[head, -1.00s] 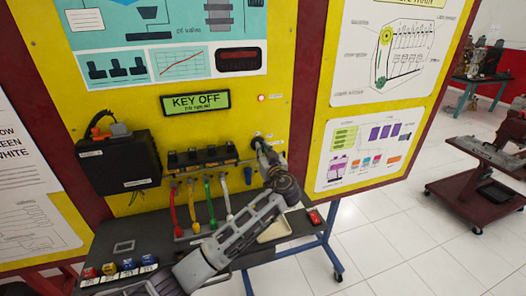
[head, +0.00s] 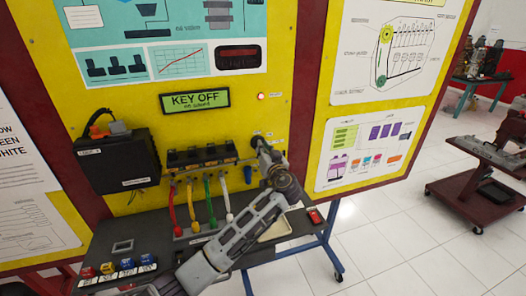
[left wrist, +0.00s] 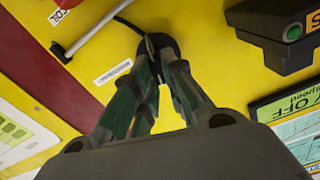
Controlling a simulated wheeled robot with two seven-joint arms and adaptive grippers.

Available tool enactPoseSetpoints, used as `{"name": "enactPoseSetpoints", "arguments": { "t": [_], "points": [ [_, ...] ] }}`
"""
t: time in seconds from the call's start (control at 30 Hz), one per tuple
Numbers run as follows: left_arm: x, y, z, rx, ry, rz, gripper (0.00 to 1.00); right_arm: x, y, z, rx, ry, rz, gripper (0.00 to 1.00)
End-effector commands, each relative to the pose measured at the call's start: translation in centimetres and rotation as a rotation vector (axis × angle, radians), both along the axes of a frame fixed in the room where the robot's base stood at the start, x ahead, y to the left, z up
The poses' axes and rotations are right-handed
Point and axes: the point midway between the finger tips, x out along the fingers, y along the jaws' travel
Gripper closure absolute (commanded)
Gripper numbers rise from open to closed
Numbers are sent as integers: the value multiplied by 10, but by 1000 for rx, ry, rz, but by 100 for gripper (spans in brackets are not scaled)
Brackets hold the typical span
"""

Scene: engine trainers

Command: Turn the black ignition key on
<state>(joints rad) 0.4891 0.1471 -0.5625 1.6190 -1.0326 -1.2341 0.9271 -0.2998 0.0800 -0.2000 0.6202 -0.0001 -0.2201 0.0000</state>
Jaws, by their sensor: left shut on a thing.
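My left gripper (head: 259,142) is at the yellow panel, right of the display, with its fingers pointing into the panel. In the left wrist view its fingertips (left wrist: 158,45) are closed together at a round black ignition switch (left wrist: 172,44). The black key is between the fingertips and mostly hidden by them, so its angle cannot be told. The green display (head: 195,101) reads "KEY OFF" with a small line under it; it also shows partly in the left wrist view (left wrist: 285,112). My right gripper is not in view.
A black box (head: 117,160) and several coloured cables (head: 208,200) are to the left.

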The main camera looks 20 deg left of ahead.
Motion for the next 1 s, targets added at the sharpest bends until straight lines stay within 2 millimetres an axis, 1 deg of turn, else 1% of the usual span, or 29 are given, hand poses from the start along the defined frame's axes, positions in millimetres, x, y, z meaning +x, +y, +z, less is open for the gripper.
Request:
{"name": "enactPoseSetpoints", "arguments": {
  "t": [0.2, 0.43, 1.0],
  "points": [
    [1, -1, -1, 123, 84, -1, 100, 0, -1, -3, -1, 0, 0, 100],
    [1, -3, 0, 262, 176, -1, 100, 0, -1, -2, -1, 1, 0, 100],
    [3, -5, -2, 597, 402, -2, 100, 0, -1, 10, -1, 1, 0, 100]
  ]
}}
